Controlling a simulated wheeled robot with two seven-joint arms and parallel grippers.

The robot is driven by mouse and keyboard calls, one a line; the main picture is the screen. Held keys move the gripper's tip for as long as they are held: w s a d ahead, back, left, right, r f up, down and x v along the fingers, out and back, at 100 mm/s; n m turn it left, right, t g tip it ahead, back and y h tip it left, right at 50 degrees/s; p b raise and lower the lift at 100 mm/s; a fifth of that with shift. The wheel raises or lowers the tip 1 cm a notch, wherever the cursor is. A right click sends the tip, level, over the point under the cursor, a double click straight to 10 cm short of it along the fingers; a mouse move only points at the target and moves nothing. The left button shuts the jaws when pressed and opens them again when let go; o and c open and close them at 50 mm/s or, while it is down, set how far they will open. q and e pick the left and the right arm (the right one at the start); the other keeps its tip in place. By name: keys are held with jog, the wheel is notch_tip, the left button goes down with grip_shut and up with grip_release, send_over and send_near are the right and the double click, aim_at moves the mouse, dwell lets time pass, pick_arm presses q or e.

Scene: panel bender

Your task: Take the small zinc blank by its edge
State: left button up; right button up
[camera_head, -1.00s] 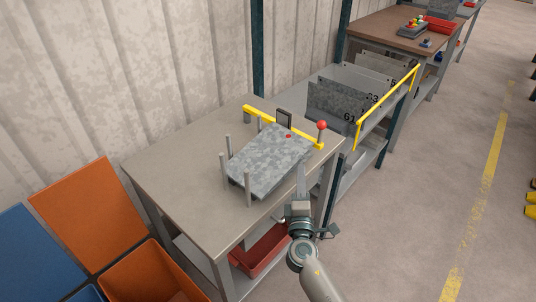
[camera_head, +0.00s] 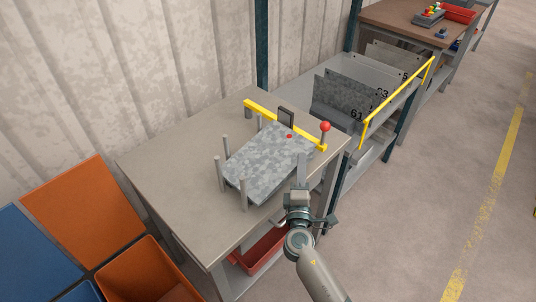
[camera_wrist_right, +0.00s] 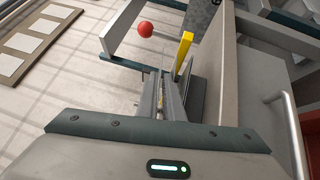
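The small zinc blank (camera_head: 268,161), a mottled grey sheet, lies raised above the table among upright grey posts. A yellow bar runs along its far side. My right gripper (camera_head: 301,169) is at the blank's right edge, near its right corner. From the head view I cannot tell whether it touches the blank. My left gripper is not in view.
The yellow bar (camera_head: 257,108) and a red knob (camera_head: 325,127) stand close to the blank; the knob (camera_wrist_right: 146,29) shows in the wrist view too. The table (camera_head: 175,170) is clear to the left. A rack of panels (camera_head: 350,95) stands behind on the right.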

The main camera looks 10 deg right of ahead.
grip_shut()
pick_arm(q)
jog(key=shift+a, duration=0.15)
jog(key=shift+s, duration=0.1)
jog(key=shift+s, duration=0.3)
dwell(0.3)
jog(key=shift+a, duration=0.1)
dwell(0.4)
pick_arm(e)
jog(key=shift+r, duration=0.15)
dwell(0.4)
